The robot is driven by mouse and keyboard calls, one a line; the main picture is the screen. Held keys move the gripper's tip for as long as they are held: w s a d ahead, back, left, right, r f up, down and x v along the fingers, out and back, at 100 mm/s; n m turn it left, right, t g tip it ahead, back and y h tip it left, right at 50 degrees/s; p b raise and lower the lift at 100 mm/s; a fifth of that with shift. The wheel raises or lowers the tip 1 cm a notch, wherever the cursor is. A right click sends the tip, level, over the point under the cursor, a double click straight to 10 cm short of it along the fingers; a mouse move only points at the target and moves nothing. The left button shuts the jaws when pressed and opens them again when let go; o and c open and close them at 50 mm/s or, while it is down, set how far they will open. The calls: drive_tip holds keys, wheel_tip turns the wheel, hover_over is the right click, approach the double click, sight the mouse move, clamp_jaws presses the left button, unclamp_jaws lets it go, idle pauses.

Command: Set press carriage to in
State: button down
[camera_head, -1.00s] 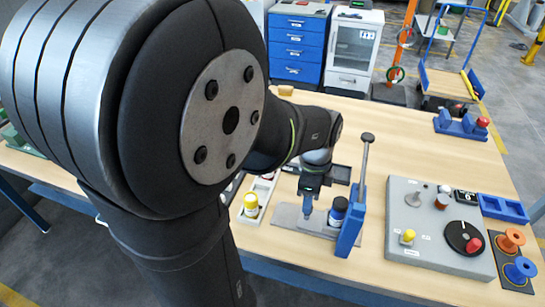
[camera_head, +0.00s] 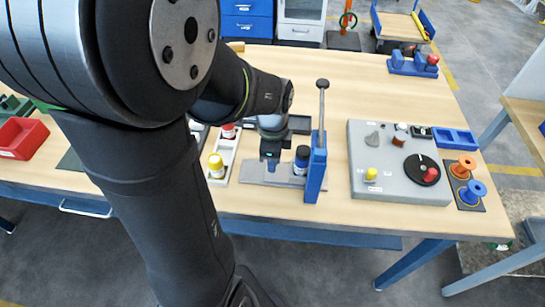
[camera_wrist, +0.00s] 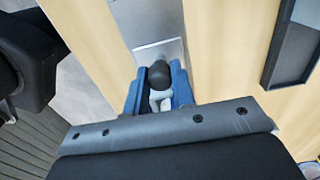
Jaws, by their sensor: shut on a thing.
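The press has a blue upright (camera_head: 316,172), a tall lever with a dark knob (camera_head: 322,84), and a flat grey base plate (camera_head: 250,174). My gripper (camera_head: 270,160) is low over the plate, left of the upright. In the wrist view its blue fingers (camera_wrist: 156,98) stand on both sides of a black-topped knob (camera_wrist: 159,74) with a pale stem, which I take as the carriage handle. It is shut on this knob. The carriage's exact position is hidden.
A grey panel (camera_head: 400,188) with a dial and knobs is to the right. A dark tray (camera_wrist: 295,45) shows in the wrist view.

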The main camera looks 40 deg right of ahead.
sight(286, 172)
drive_tip(key=shift+s+d, duration=1.25)
drive_tip(key=c, duration=1.2)
unclamp_jaws()
wheel_tip(286, 172, up, 18)
drive_tip(key=shift+f, duration=0.25)
